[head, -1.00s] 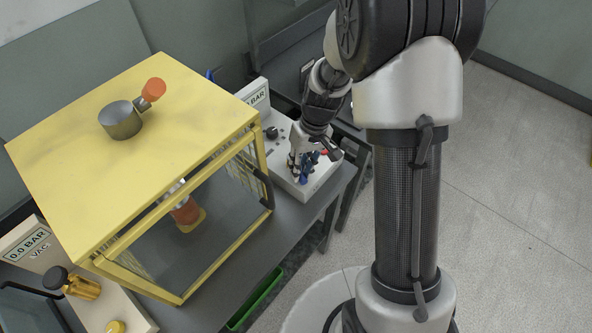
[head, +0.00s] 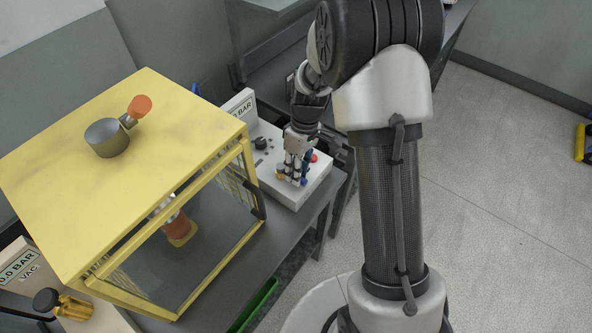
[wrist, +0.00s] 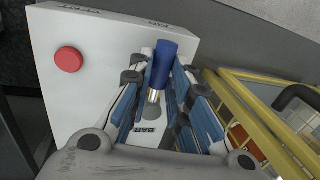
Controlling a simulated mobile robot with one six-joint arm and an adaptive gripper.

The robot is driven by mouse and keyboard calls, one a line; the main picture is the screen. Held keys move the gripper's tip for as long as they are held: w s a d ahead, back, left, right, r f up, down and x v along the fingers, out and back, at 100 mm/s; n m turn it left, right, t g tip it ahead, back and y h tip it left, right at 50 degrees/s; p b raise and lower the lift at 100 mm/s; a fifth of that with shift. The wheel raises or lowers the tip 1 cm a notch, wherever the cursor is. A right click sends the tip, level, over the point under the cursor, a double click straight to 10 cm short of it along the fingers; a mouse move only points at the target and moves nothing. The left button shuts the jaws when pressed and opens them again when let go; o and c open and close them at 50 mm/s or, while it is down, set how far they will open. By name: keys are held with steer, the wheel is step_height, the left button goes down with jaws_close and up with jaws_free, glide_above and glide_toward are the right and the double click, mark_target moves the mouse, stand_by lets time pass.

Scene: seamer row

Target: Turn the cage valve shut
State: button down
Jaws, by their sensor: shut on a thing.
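A small valve with a blue lever handle (wrist: 167,62) and a pale metal stem stands on the white control box (wrist: 100,30). In the wrist view the blue handle lies between the fingers of my gripper (wrist: 162,78), which is shut on it. In the head view my gripper (head: 294,172) points down onto the control box (head: 311,190), with a bit of blue (head: 305,173) showing at its fingers. The lower part of the valve is partly hidden. Small lettering on the box is upside down in the wrist view and hard to read.
A red button (wrist: 68,60) sits on the box beside the valve. A yellow-framed cage (head: 60,150) stands close by on the grey bench, with a gauge-like cylinder (head: 107,138) on top. A green tray (head: 254,304) is below. Open floor lies to the right.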

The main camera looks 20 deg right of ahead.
steer(key=c, duration=1.5)
jaws_free()
steer(key=shift+r, duration=0.1)
steer(key=r, duration=0.4)
steer(key=w+d+r, duration=0.1)
steer(key=r, duration=0.2)
steer(key=d+r, duration=0.1)
steer(key=r, duration=0.3)
steer(key=shift+w+r, duration=0.25)
steer(key=shift+r, duration=0.1)
steer(key=shift+a, duration=0.1)
steer(key=s+a+r+m+t+h, duration=0.1)
steer(key=s+a+r+m+t, duration=0.2)
steer(key=s+r, duration=0.9)
steer(key=s+m+t, duration=0.1)
steer(key=s, duration=0.3)
steer(key=s+m+t, duration=0.1)
steer(key=s+m, duration=0.1)
steer(key=s, duration=0.2)
steer(key=s+m+t, duration=0.1)
steer(key=s, duration=0.3)
steer(key=shift+s+r+h, duration=0.1)
steer(key=shift+h, duration=0.3)
